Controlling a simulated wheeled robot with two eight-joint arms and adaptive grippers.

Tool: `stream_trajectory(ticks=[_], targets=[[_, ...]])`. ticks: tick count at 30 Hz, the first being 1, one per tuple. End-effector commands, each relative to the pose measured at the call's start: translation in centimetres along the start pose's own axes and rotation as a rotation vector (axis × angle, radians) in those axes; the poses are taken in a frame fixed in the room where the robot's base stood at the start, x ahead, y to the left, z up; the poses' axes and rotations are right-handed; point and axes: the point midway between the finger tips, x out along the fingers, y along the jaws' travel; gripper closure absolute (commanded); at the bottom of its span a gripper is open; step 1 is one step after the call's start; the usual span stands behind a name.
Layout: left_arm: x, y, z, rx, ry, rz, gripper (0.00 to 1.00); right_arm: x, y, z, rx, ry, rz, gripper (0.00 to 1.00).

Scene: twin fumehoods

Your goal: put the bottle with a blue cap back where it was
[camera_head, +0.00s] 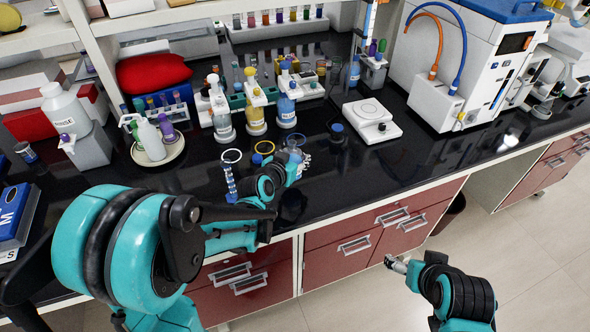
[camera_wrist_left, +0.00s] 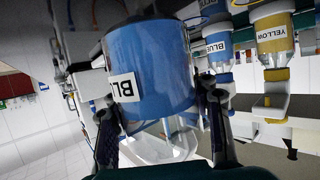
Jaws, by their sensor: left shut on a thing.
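My left gripper (camera_head: 296,168) is shut on a bottle of blue liquid near the front of the black bench. In the left wrist view the held bottle (camera_wrist_left: 150,75) fills the middle between the two fingers (camera_wrist_left: 165,125), its label turned sideways and partly cut off. Its cap is not clearly visible. A second blue bottle (camera_head: 286,112) stands farther back at the rack; it also shows in the left wrist view (camera_wrist_left: 218,48). My right gripper (camera_head: 397,264) hangs in front of the drawers, away from the bottles; its fingers are too small to read.
A yellow bottle (camera_head: 255,118) and a pale bottle (camera_head: 222,122) stand left of the second blue bottle. White (camera_head: 232,150), yellow and blue rings lie in front of them. A white balance-like device (camera_head: 371,120) stands to the right.

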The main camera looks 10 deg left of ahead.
Motion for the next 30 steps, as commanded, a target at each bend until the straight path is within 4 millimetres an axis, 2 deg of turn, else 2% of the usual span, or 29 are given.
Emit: stream_trajectory(ticks=[3, 7, 14, 25, 26, 28, 30], targets=[[0.8, -0.9, 0.4, -0.001, 0.000, 0.000, 1.00, 0.4, 0.0, 0.2, 0.000, 0.000, 0.000, 0.20], [1.2, -1.0, 1.1, 0.000, 0.001, 0.001, 1.00, 0.7, 0.0, 0.5, 0.000, 0.000, 0.000, 0.20], [2.4, -1.0, 4.2, 0.000, 0.001, 0.001, 1.00, 2.3, 0.0, 1.6, 0.000, 0.000, 0.000, 0.20], [2.5, -1.0, 4.4, 0.000, 0.001, 0.000, 1.00, 2.4, 0.0, 1.7, 0.000, 0.000, 0.000, 0.20], [2.5, -1.0, 4.3, 0.000, 0.000, 0.001, 0.51, 2.3, 0.0, 1.6, 0.000, 0.000, 0.000, 0.20], [2.4, -1.0, 4.3, 0.000, 0.000, 0.001, 0.32, 2.3, 0.0, 1.6, 0.000, 0.000, 0.000, 0.20], [2.4, -1.0, 4.3, 0.000, 0.000, 0.001, 0.29, 2.3, 0.0, 1.6, 0.000, 0.000, 0.000, 0.20]])
